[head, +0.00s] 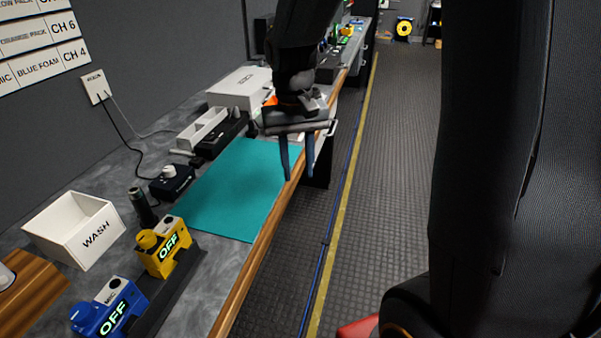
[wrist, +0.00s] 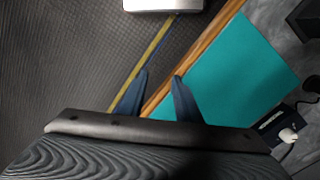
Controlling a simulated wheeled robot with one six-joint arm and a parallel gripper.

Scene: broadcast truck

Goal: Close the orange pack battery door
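My gripper (head: 297,176) hangs fingers-down above the bench's wooden front edge, beside the teal mat. Its two blue-grey fingers are apart with nothing between them, and they also show in the wrist view (wrist: 160,74). A small patch of orange (head: 271,101) shows just left of my wrist in the head view, mostly hidden behind my arm. I cannot tell whether it is the orange pack. No battery door can be made out in either view.
The teal mat (head: 232,190) is bare. The floor right of the bench is largely clear.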

